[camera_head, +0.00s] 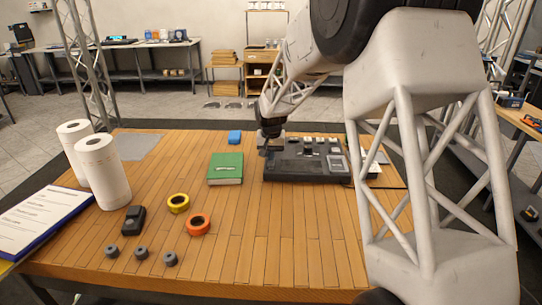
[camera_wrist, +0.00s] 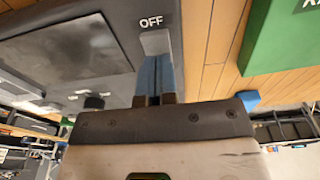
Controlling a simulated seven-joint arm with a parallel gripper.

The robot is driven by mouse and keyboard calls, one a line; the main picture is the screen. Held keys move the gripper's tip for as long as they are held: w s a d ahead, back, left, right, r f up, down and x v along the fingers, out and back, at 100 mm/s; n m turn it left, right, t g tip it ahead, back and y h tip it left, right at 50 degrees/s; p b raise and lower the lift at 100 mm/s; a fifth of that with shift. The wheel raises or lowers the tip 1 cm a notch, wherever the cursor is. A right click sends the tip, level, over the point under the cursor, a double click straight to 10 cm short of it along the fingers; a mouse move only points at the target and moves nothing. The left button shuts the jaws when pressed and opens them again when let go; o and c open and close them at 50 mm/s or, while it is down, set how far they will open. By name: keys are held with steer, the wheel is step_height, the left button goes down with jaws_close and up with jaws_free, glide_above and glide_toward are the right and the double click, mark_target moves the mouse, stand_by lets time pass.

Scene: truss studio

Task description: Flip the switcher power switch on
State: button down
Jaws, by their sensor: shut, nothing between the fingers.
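The switcher (camera_head: 300,174) is a dark grey console near the back right of the wooden table, with pale buttons and a light panel on top. In the wrist view its grey body (camera_wrist: 40,85) fills the left side. My gripper (camera_head: 264,150) is at the left end of the switcher. In the wrist view my gripper (camera_wrist: 155,62) is shut and empty, with its bluish fingertips right at the switch block. I cannot tell whether they touch it. The switch's tilt is not clear.
A green book (camera_head: 225,168) lies left of the switcher, with a blue block (camera_head: 235,137) behind it. Yellow tape (camera_head: 178,204) and orange tape (camera_head: 198,224) lie in front. Paper rolls (camera_head: 103,172) stand at the left. The table's front middle is clear.

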mark_target(271, 164)
steer(key=shift+r, duration=0.1)
step_height(271, 164, up, 14)
steer(key=s, duration=0.1)
steer(key=shift+s, duration=0.4)
stand_by(0.5)
steer(key=shift+w+f, duration=0.25)
steer(key=shift+w, duration=0.45)
steer(key=shift+f, duration=0.2)
steer(key=f, duration=0.4)
steer(key=w+f, duration=0.1)
steer(key=f, duration=0.8)
steer(key=shift+w+f, duration=0.3)
steer(key=shift+w, duration=0.05)
